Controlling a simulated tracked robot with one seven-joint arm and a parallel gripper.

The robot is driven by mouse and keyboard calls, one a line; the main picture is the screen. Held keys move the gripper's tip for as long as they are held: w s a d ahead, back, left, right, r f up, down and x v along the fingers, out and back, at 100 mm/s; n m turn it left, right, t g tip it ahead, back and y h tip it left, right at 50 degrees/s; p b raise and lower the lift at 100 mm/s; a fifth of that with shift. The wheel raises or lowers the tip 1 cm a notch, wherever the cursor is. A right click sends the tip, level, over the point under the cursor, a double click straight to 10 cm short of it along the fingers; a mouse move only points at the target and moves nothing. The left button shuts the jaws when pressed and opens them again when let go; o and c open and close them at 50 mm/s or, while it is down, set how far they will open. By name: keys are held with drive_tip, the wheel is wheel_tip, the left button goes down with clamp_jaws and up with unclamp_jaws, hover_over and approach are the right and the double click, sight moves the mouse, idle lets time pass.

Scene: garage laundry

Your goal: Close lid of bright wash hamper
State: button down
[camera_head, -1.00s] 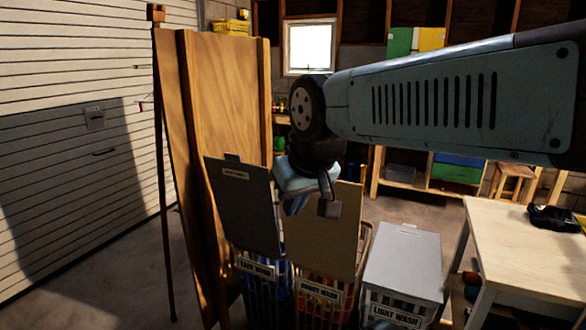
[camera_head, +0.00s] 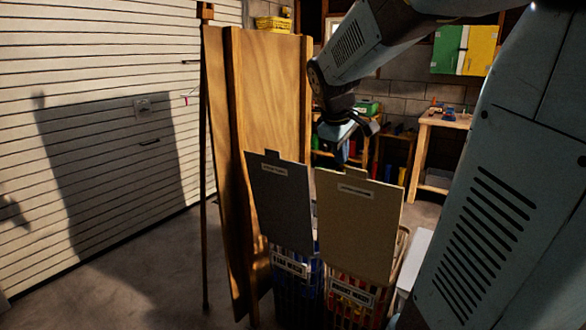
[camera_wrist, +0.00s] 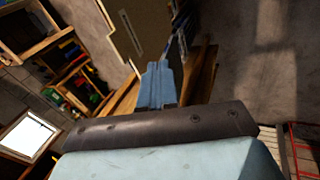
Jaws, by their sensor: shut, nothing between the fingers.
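The bright wash hamper (camera_head: 348,292) stands in the middle of the row with colourful laundry inside. Its tan lid (camera_head: 358,225) is raised, nearly upright, with a small tab on its top edge. My gripper (camera_head: 344,156) is shut and empty, in the air just above and beyond the lid's top edge in the head view; I cannot tell whether it touches. In the wrist view my shut fingers (camera_wrist: 158,72) point toward a tan panel (camera_wrist: 138,28), which appears to be a raised lid.
The dark wash hamper (camera_head: 290,266), its grey lid (camera_head: 281,205) also raised, stands close on the left. The light wash hamper's pale lid (camera_head: 413,262) is mostly hidden by my arm. Wooden boards (camera_head: 268,95) lean behind the hampers at left. Floor at left is clear.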

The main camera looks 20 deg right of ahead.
sight(353, 169)
drive_tip(key=shift+n, duration=0.7)
drive_tip(key=w+d+f, duration=0.2)
drive_tip(key=f, duration=0.1)
drive_tip(key=w+d+f, duration=0.5)
drive_tip(key=d+f, duration=0.1)
drive_tip(key=shift+w+d+f, duration=0.15)
drive_tip(key=shift+w, duration=0.15)
drive_tip(key=shift+w+d, duration=0.45)
drive_tip(key=shift+d, duration=0.1)
